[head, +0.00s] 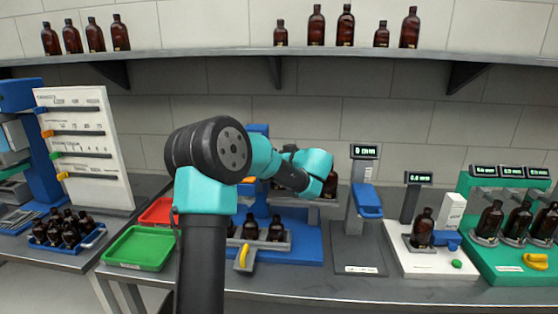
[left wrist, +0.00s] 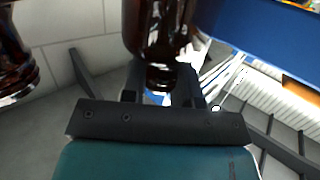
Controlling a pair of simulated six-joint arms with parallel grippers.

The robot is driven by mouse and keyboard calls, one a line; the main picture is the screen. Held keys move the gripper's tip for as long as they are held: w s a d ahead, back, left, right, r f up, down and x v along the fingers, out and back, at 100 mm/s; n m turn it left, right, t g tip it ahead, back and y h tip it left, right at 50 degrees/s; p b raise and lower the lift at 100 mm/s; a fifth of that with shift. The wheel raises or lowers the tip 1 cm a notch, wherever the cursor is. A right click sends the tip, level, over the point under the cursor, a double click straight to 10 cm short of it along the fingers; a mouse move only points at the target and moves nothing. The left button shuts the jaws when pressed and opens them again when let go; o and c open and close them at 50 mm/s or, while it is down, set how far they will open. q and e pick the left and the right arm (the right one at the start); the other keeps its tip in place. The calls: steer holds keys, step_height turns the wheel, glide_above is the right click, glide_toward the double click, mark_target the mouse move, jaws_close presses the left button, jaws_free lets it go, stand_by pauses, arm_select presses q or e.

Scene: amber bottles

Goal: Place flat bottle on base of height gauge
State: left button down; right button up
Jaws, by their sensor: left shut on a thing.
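An amber bottle (left wrist: 157,35) is gripped at its narrow end by the two dark fingers of my left gripper (left wrist: 161,82). In the head view the teal arm hides most of the gripper. A dark amber bottle (head: 330,187) shows partly behind the arm's end; I cannot tell whether it is the held one. The height gauge (head: 364,185) stands to the right of the arm, with a display reading in mm, a blue slider and a grey base (head: 358,250). The base is bare. My right gripper is not in view.
A blue stand (head: 303,245) with several bottles is left of the gauge. A white-based device (head: 430,260) with a bottle and a green station (head: 510,265) are on its right. Green (head: 140,248) and red (head: 158,212) trays lie left. A shelf (head: 200,54) with bottles runs above.

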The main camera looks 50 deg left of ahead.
arm_select(q)
steer(key=s+d+r, duration=0.1)
steer(key=s+d, duration=0.8)
steer(key=d, duration=0.1)
steer(key=shift+s+d+r, duration=0.2)
steer(key=shift+d, duration=0.15)
